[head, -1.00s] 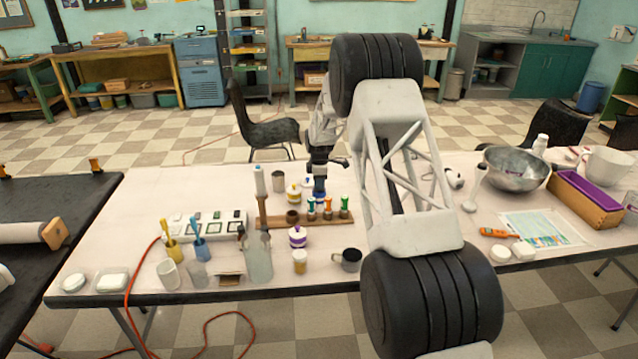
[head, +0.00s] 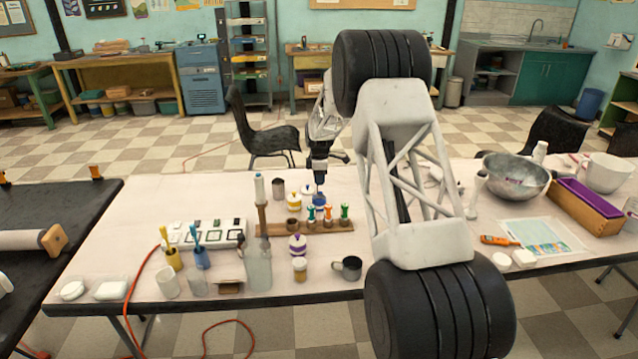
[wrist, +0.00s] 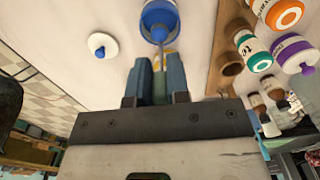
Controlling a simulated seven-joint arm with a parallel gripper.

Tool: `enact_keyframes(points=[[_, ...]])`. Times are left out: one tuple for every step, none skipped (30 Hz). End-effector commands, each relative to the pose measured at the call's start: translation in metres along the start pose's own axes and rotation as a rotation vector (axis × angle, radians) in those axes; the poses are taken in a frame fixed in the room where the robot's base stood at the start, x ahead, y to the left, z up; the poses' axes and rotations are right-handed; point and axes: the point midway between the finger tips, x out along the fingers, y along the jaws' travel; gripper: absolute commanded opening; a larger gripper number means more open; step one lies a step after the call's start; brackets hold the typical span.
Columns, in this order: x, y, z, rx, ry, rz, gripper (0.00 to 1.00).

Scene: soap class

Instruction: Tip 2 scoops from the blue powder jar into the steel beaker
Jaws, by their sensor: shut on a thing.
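The blue powder jar (head: 319,203) stands on the table behind the wooden rack; in the wrist view its open blue rim (wrist: 159,18) is just beyond my fingertips. My gripper (head: 319,182) points down above the jar. In the wrist view its fingers (wrist: 159,82) are shut on a thin scoop handle (wrist: 160,62) that reaches toward the jar mouth. A white lid with a blue knob (wrist: 102,45) lies beside the jar. A grey metal beaker (head: 279,188) stands left of the jar.
The wooden rack (head: 275,230) with several coloured-top items is close in front of the jar. A yellow-lidded jar (head: 294,201) stands just left of it. A grey handled cup (head: 350,267) and a purple-lidded jar (head: 298,245) stand nearer the front. A tall bottle (head: 258,268) is at left.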

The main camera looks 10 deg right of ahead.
Motion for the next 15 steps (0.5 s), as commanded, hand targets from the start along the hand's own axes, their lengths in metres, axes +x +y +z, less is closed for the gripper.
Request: enact_keyframes(points=[[-0.004, 0.000, 0.000, 0.000, 0.000, 0.001, 0.03], [-0.005, 0.000, 0.000, 0.000, 0.000, 0.001, 0.03], [-0.008, 0.000, 0.000, 0.000, 0.000, 0.001, 0.03], [-0.010, 0.000, 0.000, 0.000, 0.000, 0.001, 0.03], [-0.012, 0.000, 0.000, 0.000, 0.000, 0.001, 0.03], [-0.015, 0.000, 0.000, 0.000, 0.000, 0.001, 0.03], [-0.017, 0.000, 0.000, 0.000, 0.000, 0.001, 0.03], [-0.018, 0.000, 0.000, 0.000, 0.000, 0.000, 0.03], [-0.021, 0.000, 0.000, 0.000, 0.000, 0.000, 0.03], [-0.023, 0.000, 0.000, 0.000, 0.000, 0.000, 0.03], [-0.025, 0.000, 0.000, 0.000, 0.000, 0.000, 0.03], [-0.027, 0.000, 0.000, 0.000, 0.000, 0.000, 0.03], [-0.029, 0.000, 0.000, 0.000, 0.000, 0.001, 0.03], [-0.030, 0.000, 0.000, 0.000, 0.000, 0.001, 0.03], [-0.032, 0.000, 0.000, 0.000, 0.000, 0.001, 0.03]])
